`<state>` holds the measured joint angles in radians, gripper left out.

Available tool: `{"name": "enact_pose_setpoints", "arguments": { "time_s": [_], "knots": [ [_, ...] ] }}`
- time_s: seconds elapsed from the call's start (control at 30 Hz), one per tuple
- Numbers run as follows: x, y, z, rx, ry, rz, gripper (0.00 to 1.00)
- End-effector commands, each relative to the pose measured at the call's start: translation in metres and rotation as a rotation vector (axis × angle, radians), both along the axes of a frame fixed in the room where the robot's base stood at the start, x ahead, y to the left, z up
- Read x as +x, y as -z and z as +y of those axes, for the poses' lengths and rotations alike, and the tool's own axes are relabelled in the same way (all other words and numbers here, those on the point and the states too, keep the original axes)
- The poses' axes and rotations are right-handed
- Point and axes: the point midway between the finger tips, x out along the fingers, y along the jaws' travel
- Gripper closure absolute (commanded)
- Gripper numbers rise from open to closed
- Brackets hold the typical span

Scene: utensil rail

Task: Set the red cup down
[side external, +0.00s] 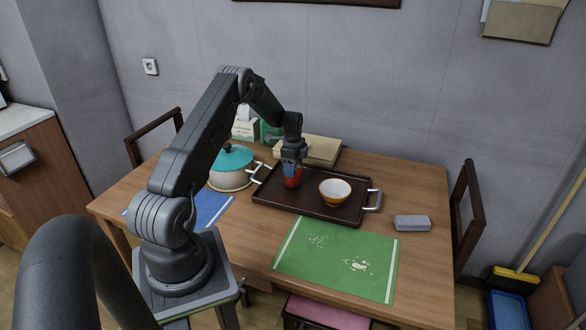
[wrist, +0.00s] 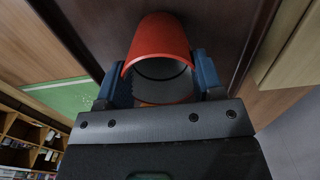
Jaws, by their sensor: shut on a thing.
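The red cup (side external: 293,179) is at the left part of the dark brown tray (side external: 300,209) on the wooden table. In the wrist view the cup (wrist: 163,38) lies between the two blue fingers, its open rim toward the camera. My gripper (side external: 291,169) is shut on the cup from above; it also shows in the wrist view (wrist: 164,80). The gripper hides the cup's upper part. The cup looks upright, close to the tray's surface. I cannot tell whether its base touches the tray.
A white and orange bowl (side external: 335,192) stands on the tray right of the cup. A lidded pot (side external: 231,168) stands to the left. A green mat (side external: 338,257) lies in front, a grey case (side external: 412,223) at right. Boxes (side external: 308,150) lie behind the tray.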

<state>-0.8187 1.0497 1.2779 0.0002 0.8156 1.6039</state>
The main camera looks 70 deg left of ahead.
Motion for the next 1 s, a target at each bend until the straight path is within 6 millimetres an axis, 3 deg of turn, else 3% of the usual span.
{"name": "enact_pose_setpoints", "arguments": {
  "time_s": [0.4, 0.43, 0.67, 1.0],
  "knots": [
    [-0.0001, 0.0098, 0.0005, 0.001, 0.000, -0.001, 0.61],
    [-0.0001, 0.0101, 0.0005, 0.001, 0.000, -0.001, 0.38],
    [-0.0001, 0.0096, 0.0005, 0.001, 0.000, -0.001, 0.15],
    [0.0001, 0.0052, 0.0006, 0.002, 0.000, -0.002, 0.13]
  ]
}}
